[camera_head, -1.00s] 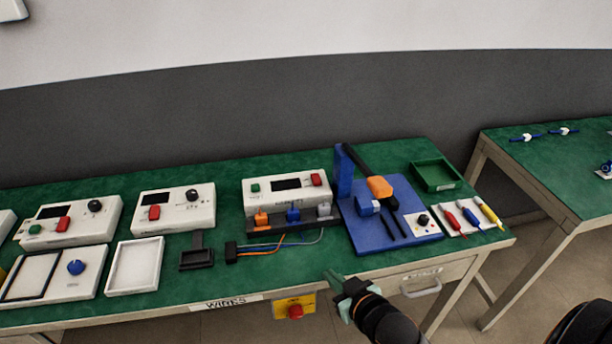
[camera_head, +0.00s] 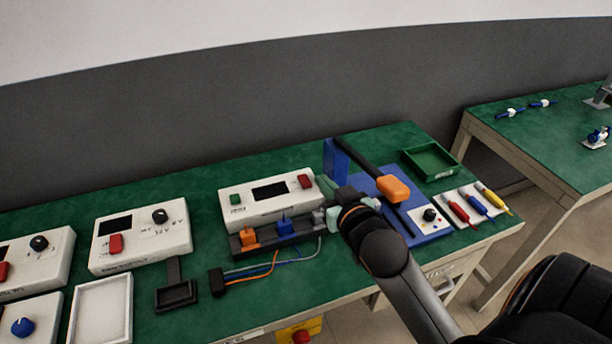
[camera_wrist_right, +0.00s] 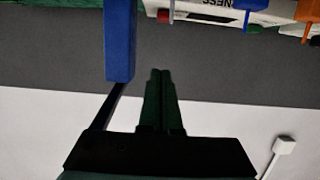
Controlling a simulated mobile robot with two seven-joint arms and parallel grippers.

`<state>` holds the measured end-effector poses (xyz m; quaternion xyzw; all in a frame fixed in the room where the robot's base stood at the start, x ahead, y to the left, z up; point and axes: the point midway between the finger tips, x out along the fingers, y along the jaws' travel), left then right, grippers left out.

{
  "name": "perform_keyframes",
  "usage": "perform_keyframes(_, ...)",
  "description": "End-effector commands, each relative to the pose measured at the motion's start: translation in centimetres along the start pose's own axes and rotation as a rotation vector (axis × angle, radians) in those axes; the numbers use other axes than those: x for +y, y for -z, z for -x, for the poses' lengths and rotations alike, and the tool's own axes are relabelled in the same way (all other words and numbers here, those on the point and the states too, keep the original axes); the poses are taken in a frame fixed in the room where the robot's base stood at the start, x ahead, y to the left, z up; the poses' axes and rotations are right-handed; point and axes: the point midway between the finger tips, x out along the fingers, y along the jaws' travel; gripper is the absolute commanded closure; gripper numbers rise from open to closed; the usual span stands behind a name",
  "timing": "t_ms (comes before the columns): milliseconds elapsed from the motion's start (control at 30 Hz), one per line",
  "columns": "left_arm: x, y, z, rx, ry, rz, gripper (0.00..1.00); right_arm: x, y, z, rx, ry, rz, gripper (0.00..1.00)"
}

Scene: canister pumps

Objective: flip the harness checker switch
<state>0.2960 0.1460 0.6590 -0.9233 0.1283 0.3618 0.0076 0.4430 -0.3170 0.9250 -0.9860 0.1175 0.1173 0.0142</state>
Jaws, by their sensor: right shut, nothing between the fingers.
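The harness checker (camera_head: 265,210) is a white box on the green table, with a dark screen, a green button (camera_head: 236,199) on the left and a red switch (camera_head: 305,181) on the right. My right gripper (camera_head: 328,189) is just right of the checker's right end, near the red switch. Its fingers (camera_wrist_right: 159,74) are shut and empty. Whether they touch the checker cannot be told. My left gripper is out of view.
Orange (camera_head: 250,236) and blue (camera_head: 284,227) plugs sit in a dark block before the checker. Right of the gripper stand a blue fixture (camera_head: 335,160) with a black lever and orange handle (camera_head: 393,188). Loose wires (camera_head: 262,268) lie in front.

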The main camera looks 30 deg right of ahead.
Motion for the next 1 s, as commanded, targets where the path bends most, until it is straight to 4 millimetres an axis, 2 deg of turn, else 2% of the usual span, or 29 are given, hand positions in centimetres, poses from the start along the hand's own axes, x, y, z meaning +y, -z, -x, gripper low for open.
perform_keyframes(133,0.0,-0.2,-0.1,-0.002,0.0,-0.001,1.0,-0.1,0.0,-0.8,0.001,0.001,0.001,1.0)
perform_keyframes(233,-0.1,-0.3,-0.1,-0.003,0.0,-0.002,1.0,-0.1,0.0,-2.1,0.001,0.002,0.002,1.0)
perform_keyframes(667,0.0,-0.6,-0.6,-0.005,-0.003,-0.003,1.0,0.0,0.0,-10.3,0.0,0.001,0.002,1.0)
perform_keyframes(700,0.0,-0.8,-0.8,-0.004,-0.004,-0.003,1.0,-0.1,-1.2,-10.4,-0.006,0.001,0.001,1.0)
perform_keyframes(800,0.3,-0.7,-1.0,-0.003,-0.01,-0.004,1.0,-0.1,-2.6,-10.6,-0.005,0.001,0.001,1.0)
perform_keyframes(1000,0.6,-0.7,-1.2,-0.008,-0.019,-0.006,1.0,-0.1,-3.9,-10.9,-0.002,0.002,0.0,1.0)
